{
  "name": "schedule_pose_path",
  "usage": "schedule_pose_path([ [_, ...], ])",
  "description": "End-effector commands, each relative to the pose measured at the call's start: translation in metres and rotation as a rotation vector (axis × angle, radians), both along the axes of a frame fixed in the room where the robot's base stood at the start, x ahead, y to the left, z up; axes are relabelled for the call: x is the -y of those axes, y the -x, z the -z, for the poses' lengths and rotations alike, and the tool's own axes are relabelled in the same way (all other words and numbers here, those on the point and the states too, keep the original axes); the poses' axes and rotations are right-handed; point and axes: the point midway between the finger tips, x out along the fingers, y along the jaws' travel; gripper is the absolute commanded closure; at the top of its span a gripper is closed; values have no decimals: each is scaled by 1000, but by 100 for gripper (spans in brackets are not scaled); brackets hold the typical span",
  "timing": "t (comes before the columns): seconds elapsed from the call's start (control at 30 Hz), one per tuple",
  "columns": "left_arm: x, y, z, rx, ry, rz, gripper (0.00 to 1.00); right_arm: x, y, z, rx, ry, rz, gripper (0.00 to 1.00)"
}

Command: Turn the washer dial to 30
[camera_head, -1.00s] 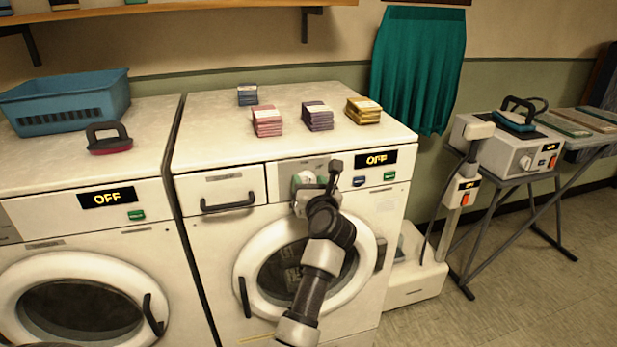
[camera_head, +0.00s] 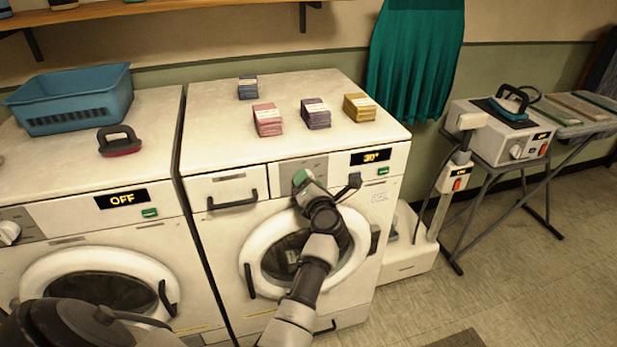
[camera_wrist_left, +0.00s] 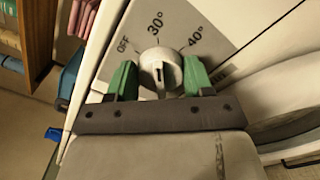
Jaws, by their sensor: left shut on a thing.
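The right-hand washer (camera_head: 222,245) has a lit display (camera_head: 377,156) that reads 30°. Its white dial (camera_wrist_left: 160,70) shows in the left wrist view, on a grey panel (camera_wrist_left: 190,25) marked OFF, 30° and 40°. My left gripper (camera_wrist_left: 160,80) is shut on the dial, with one green fingertip on each side of it. In the head view my left gripper (camera_head: 301,179) is at the washer's control panel and hides the dial. My right gripper is not in view.
The left-hand washer's display (camera_head: 122,198) reads OFF. A drawer handle (camera_head: 232,201) and a round door (camera_head: 262,235) are close to my left arm. Colored stacks (camera_head: 267,120), a red-based iron-shaped tool (camera_head: 119,141) and a blue basket (camera_head: 70,100) sit on top.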

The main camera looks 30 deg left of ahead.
Motion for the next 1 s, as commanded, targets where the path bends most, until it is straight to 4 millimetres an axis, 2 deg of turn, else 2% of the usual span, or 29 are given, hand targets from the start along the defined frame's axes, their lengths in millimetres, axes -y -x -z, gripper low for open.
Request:
schedule_pose_path([
  [0.5, 0, -1, -1, -14, -16, 1, 72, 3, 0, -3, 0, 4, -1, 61],
  [0.53, 0, -1, -1, -14, -16, 1, 47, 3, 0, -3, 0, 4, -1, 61],
  [0.67, 0, -1, -1, -14, -16, 1, 27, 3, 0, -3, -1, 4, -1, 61],
  [1.0, 0, 0, 1, -7, -8, 0, 25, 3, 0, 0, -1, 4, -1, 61],
])
